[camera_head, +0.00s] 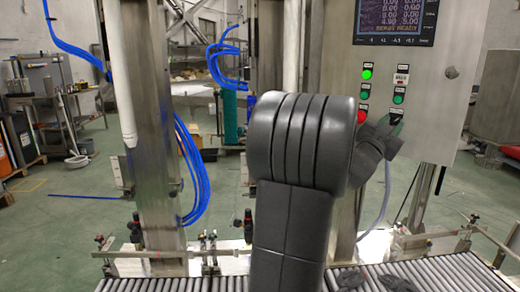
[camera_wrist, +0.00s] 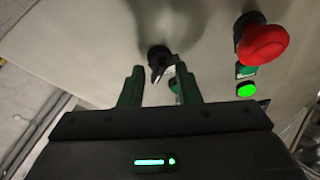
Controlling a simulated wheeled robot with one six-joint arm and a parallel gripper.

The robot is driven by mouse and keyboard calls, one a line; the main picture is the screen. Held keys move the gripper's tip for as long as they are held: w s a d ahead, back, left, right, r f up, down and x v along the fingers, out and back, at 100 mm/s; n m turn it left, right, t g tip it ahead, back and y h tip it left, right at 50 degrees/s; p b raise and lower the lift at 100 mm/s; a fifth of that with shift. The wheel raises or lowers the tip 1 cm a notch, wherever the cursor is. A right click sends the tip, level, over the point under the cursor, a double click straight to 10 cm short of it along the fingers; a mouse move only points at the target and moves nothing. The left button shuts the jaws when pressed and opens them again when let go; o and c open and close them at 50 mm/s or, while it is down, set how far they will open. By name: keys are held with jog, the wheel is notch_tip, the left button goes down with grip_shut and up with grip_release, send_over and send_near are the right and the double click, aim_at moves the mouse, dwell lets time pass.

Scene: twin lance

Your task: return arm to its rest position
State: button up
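My gripper (camera_wrist: 158,82) is open in the wrist view, its two dark green fingers spread apart. It faces a grey control panel. A black rotary knob (camera_wrist: 160,62) on the panel appears between and just beyond the fingertips; I cannot tell if they touch it. My dark arm rises across the middle of the head view and bends right toward the steel control cabinet (camera_head: 440,110). There my gripper (camera_head: 393,122) is close to the cabinet's lower controls, its fingers mostly hidden by the wrist.
A red mushroom button (camera_wrist: 263,40) and a lit green button (camera_wrist: 246,90) are right of the fingers. The cabinet has a display (camera_head: 395,18) and a lit green lamp (camera_head: 367,72). A roller conveyor (camera_head: 440,275) and steel post (camera_head: 155,180) stand nearby. Open floor lies left.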

jog(key=n+t+y, duration=0.1)
jog(key=n, duration=0.1)
jog(key=n+t, duration=0.1)
jog(key=n, duration=0.2)
jog(key=shift+s+d+y, duration=0.1)
jog(key=shift+y, duration=0.3)
jog(key=shift+n+t+y+p, duration=0.3)
jog(key=shift+n+y+p, duration=0.3)
jog(key=shift+n, duration=0.6)
